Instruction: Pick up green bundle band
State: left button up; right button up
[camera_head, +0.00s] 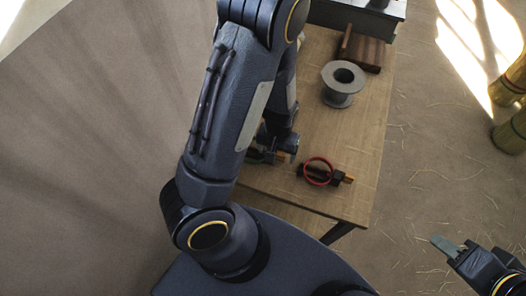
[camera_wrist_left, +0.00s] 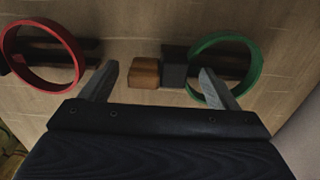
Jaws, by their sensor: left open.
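The green bundle band (camera_wrist_left: 257,68) is a ring on the right of the left wrist view, around a dark bar. A wooden block (camera_wrist_left: 145,72) and a black block (camera_wrist_left: 174,68) show between the fingers. In the head view the left gripper (camera_head: 270,153) is low over the table, partly hidden. My right gripper (camera_head: 447,246) shows only in part at lower right.
A red band (camera_head: 306,174) circles a dark tool on the wooden table (camera_head: 352,130), right of my left gripper. A grey spool (camera_head: 341,98) and a brown wooden piece (camera_head: 364,50) stand farther back. Straw bundles (camera_head: 510,138) are at the right edge.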

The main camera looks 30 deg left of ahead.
pick_arm(q)
jog(key=c, duration=1.1)
jog(key=shift+c, duration=0.2)
